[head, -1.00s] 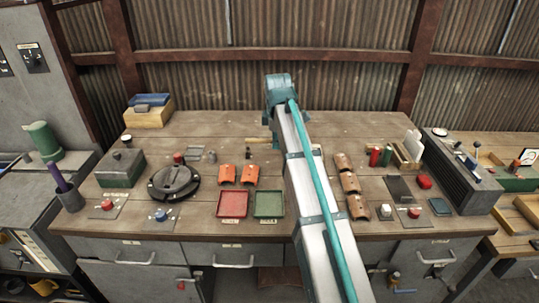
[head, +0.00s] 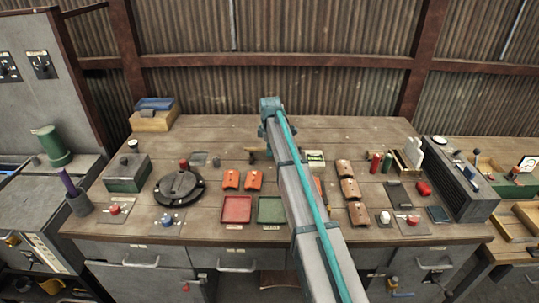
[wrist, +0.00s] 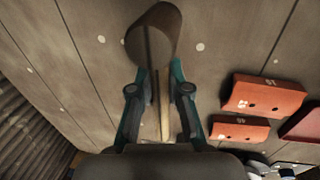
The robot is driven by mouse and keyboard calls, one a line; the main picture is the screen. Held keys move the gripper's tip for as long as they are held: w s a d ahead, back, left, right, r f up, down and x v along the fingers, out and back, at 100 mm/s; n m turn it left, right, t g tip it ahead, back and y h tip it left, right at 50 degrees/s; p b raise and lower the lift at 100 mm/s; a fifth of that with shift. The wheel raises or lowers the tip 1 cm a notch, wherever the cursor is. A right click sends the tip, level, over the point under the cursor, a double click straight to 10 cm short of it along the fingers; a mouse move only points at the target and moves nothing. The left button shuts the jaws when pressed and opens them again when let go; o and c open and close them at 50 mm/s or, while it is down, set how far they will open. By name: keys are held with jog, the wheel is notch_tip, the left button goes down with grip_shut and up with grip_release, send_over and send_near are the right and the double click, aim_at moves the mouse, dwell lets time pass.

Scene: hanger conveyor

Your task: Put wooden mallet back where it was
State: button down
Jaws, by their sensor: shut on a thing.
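The wooden mallet shows in the wrist view with its dark brown cylindrical head (wrist: 152,35) past my fingertips and its pale handle (wrist: 163,105) running back between the fingers. My gripper (wrist: 160,82) is shut on the handle. In the head view, a small tan part of the mallet (head: 258,151) shows just left of my arm, over the back middle of the workbench (head: 330,128). I cannot tell whether the mallet touches the bench top.
Two orange blocks (head: 243,180) lie in front of the mallet, with a red tray (head: 237,210) and a green tray (head: 269,210) nearer the front. A round black turntable (head: 180,187) stands to the left. Several brown blocks (head: 350,188) lie right of my arm. The back of the bench is mostly clear.

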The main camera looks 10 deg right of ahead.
aim_at(270, 162)
jog(key=shift+w+f+p, duration=0.15)
jog(key=shift+f+p, duration=0.2)
jog(key=shift+f, duration=1.3)
jog(key=shift+f, duration=0.1)
jog(key=c, duration=1.1)
grip_release()
jog(key=r+b, duration=0.1)
jog(key=r, duration=0.3)
jog(key=s+r+b, duration=0.1)
jog(key=r, duration=0.3)
jog(key=s+r, duration=0.1)
jog(key=r, duration=0.3)
jog(key=shift+s+a+b, duration=0.15)
jog(key=shift+a+b, duration=0.05)
jog(key=shift+b, duration=0.2)
